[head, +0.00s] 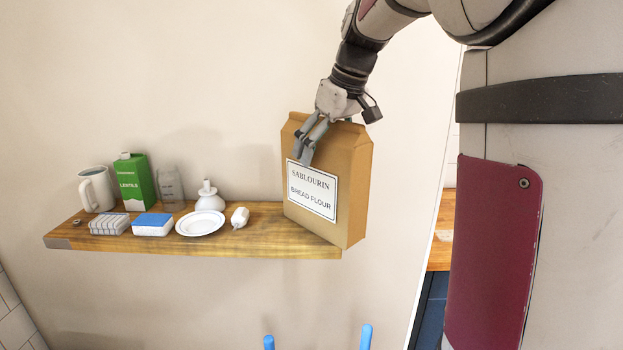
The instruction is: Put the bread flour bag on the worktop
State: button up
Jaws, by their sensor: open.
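The bread flour bag (355,190) is a tall brown paper bag with a white label reading "Sablourin Bread Flour". It stands upright at the right end of a wooden wall shelf (180,240). My gripper (306,152) is open and comes down from above at the top of the bag. Its visible fingers lie in front of the bag's label side; whether they touch it I cannot tell. The far side of the gripper is hidden. A strip of wooden worktop (440,230) shows at the right, mostly hidden behind my own body.
Left of the bag on the shelf stand a mug (97,188), a green lentils carton (136,182), a glass jar (171,188), a white funnel-shaped item (209,197), a plate (200,223), a sponge (152,225) and small items. Two blue posts (366,336) rise below.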

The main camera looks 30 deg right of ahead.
jog(key=shift+f, duration=0.15)
dwell(0.3)
jog(key=shift+c, duration=0.8)
jog(key=c, duration=1.8)
